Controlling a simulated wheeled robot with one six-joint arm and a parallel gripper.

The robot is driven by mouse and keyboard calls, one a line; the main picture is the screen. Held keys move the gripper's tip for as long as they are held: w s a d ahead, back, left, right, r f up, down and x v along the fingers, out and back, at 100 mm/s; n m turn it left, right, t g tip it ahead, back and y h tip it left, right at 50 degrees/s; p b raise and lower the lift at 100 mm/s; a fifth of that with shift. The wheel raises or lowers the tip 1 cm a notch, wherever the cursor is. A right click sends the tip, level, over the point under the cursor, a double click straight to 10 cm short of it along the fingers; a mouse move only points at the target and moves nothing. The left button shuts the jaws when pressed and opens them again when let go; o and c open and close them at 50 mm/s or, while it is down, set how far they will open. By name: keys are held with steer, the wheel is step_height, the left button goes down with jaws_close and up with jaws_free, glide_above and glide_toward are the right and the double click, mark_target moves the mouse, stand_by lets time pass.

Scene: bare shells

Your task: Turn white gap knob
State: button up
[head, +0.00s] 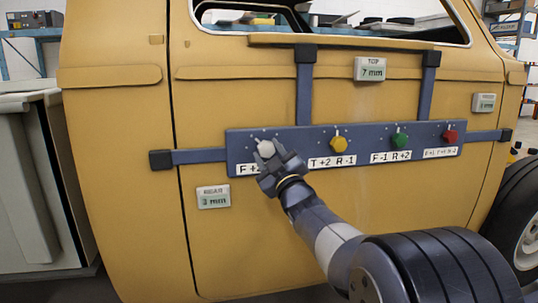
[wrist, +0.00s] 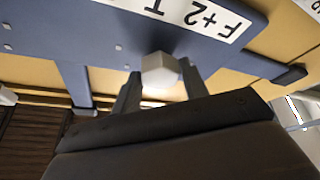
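The white gap knob (head: 266,149) is at the left end of the blue gauge bar (head: 300,139) on the yellow car door. My gripper (head: 274,166) reaches it from the lower right in the head view and hides part of the label below it. In the wrist view the white knob (wrist: 160,70) sits between my two fingertips (wrist: 160,82), one on each side and very close. I cannot tell whether they touch the knob.
The yellow knob (head: 338,144), green knob (head: 399,141) and red knob (head: 449,136) sit farther right on the bar. Small readouts are on the door: the top one (head: 370,69) reads 7 mm, and another (head: 213,197) at lower left seems to read 3 mm.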

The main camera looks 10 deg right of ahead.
steer(key=o, duration=0.4)
steer(key=v, duration=1)
steer(key=shift+s+f+p, duration=0.15)
steer(key=shift+s+p, duration=0.2)
steer(key=shift+p, duration=0.05)
steer(key=shift+w, duration=0.1)
steer(key=x, duration=1)
steer(key=shift+w+b, duration=0.35)
steer(key=shift+b, duration=0.05)
steer(key=shift+s, duration=0.2)
